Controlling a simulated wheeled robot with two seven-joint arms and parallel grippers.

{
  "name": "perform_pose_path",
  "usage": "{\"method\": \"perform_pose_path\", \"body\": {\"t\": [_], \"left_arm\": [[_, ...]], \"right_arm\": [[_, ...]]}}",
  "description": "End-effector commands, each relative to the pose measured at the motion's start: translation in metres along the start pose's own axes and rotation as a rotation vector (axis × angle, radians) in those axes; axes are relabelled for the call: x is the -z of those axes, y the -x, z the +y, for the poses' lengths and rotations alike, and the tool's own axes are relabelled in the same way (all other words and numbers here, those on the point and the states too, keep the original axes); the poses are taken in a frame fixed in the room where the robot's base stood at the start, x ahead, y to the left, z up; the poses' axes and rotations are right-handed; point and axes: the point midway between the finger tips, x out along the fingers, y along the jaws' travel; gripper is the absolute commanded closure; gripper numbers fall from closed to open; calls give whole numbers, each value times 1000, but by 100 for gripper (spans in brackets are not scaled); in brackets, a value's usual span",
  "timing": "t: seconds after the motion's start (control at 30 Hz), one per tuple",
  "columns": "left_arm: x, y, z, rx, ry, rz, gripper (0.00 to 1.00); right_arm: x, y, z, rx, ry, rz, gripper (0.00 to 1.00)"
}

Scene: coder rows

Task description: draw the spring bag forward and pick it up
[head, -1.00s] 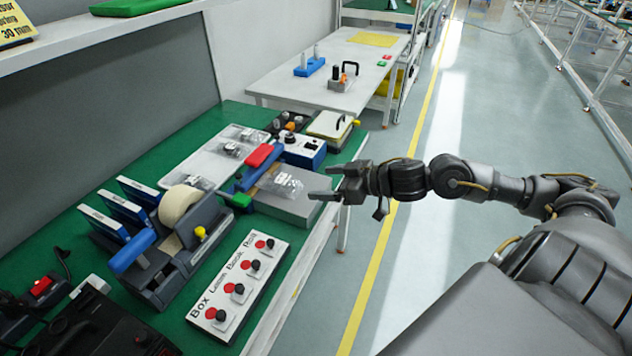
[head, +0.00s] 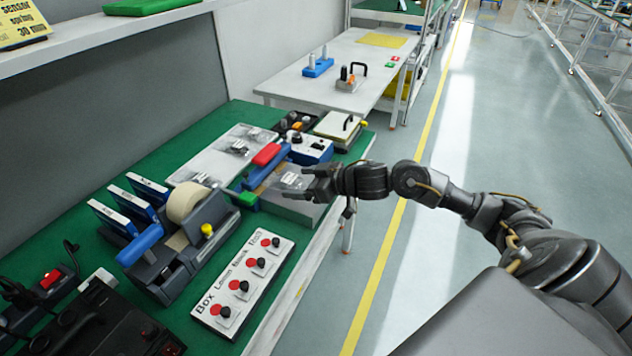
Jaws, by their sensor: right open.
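A clear plastic bag (head: 291,181), which looks like the spring bag, lies on the grey box-like platform (head: 290,207) of the blue device with a red bar (head: 267,155). What the bag holds is too small to make out. My right gripper (head: 304,183) is open, with its fingers at the right side of the bag and pointing left over the platform. The fingers overlap the bag in this view, and I cannot tell whether they touch it. My left gripper is not in view.
A white tray (head: 215,163) with several small clear bags lies behind on the green bench. A tape dispenser (head: 185,225) and a panel with several black knobs (head: 243,280) stand nearer. A blue control box (head: 310,148) stands behind the platform. The aisle floor at right is clear.

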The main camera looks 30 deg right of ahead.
Motion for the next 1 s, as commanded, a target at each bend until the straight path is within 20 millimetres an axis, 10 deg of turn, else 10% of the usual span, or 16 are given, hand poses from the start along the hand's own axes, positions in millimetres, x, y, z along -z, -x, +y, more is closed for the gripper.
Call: {"method": "perform_pose_path", "body": {"t": [0.57, 1.0], "left_arm": [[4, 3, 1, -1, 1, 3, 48], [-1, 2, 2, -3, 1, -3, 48]], "right_arm": [[0, -20, 0, 0, 1, -1, 20], [0, -20, 0, 0, 0, -1, 69]]}}
